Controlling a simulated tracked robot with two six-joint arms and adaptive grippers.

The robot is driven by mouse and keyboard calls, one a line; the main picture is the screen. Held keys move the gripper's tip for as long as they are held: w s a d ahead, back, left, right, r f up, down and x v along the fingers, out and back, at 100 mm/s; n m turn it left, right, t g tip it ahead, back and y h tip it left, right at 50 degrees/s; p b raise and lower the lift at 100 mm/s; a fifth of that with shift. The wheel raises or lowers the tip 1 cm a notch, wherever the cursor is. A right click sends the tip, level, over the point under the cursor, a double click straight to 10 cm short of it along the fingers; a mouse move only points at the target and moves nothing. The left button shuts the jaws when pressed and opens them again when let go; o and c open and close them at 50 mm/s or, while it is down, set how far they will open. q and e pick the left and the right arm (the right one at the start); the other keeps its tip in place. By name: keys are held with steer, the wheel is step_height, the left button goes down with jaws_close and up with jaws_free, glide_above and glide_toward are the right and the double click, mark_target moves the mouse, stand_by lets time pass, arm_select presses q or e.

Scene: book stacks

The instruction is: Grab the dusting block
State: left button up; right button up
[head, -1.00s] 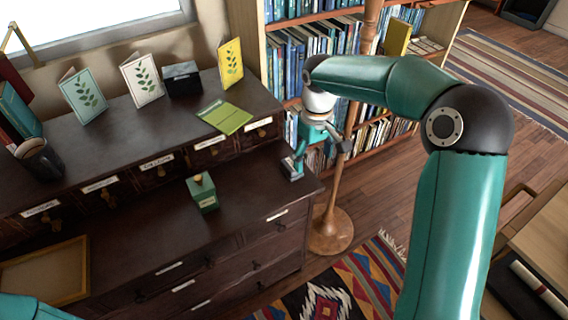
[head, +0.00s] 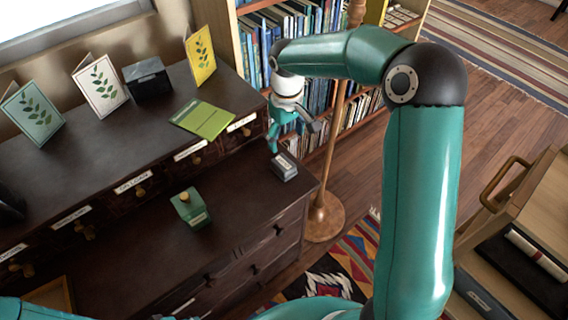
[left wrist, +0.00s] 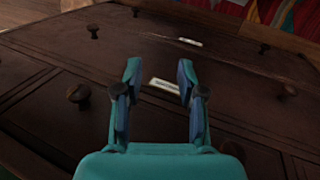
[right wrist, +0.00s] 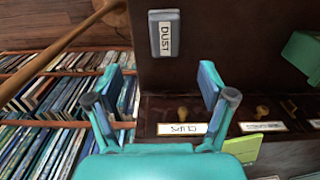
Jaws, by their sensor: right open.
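The dusting block (head: 284,167) is a small grey block lying on the dark lower top of the cabinet, near its right end. In the right wrist view the block (right wrist: 165,35) shows a white label reading "DUST". My right gripper (head: 293,137) is open and empty, above and behind the block in the head view. In the right wrist view the block lies beyond the fingertips (right wrist: 160,78), apart from them. My left gripper (left wrist: 158,75) is open and empty in the left wrist view, over the dark drawer fronts with knobs. In the head view its fingers are out of sight.
A green box (head: 191,208) stands on the lower top, left of the block. Cards, a dark box (head: 147,77) and a green booklet (head: 202,119) are on the upper shelf. A wooden stand (head: 323,217) and bookshelf are close to my right gripper.

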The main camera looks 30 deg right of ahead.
mark_target(283, 162)
steer(key=f, duration=1.2)
steer(key=shift+w+a, duration=0.15)
steer(key=shift+a, duration=0.25)
steer(key=shift+r, duration=0.1)
steer(key=c, duration=1.3)
steer(key=shift+o, duration=0.2)
